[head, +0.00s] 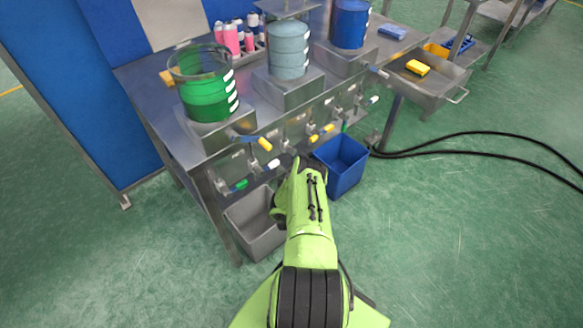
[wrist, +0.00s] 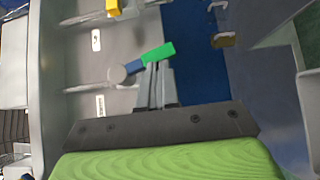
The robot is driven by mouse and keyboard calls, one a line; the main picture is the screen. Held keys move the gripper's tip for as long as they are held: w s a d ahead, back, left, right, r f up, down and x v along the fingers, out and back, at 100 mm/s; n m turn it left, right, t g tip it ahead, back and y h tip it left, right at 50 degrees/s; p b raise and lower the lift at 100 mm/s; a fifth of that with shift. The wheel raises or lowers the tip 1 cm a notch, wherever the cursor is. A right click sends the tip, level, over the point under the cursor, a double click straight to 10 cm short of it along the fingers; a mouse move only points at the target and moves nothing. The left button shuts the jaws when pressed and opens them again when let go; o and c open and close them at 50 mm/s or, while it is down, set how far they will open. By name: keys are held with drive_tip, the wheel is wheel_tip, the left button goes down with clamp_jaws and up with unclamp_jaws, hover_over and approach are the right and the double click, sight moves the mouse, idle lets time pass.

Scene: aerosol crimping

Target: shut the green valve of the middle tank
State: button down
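The middle tank (head: 288,52) is pale grey-blue and stands on a metal block on the bench, between a green tank and a blue tank. In the wrist view a green valve handle (wrist: 158,52) with a blue stem sticks out from a round grey fitting (wrist: 117,73) on a metal panel, slanting up to the right. My gripper (wrist: 156,68) has its two fingers close together, tips at the lower edge of the green handle. I cannot tell whether they touch it. In the head view my arm hides the gripper and that handle.
A blue bin (head: 342,165) and a grey bin (head: 254,222) stand below the bench front. Yellow valve handles (head: 315,138) sit along the front panel; one yellow handle (wrist: 113,6) shows in the wrist view. Black hoses (head: 450,142) lie on the open floor at right.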

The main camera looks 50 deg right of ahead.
drive_tip(key=s+d+r+n+t+h, duration=0.1)
drive_tip(key=d+n+t, duration=0.1)
drive_tip(key=d, duration=0.4)
drive_tip(key=shift+s+n+h+b, duration=0.2)
drive_tip(key=shift+n+h+b, duration=0.2)
drive_tip(key=shift+n, duration=0.1)
idle(0.4)
drive_tip(key=shift+d+r+n+t, duration=0.2)
drive_tip(key=shift+r+n+t, duration=0.1)
drive_tip(key=shift+n, duration=0.1)
idle(0.7)
idle(0.3)
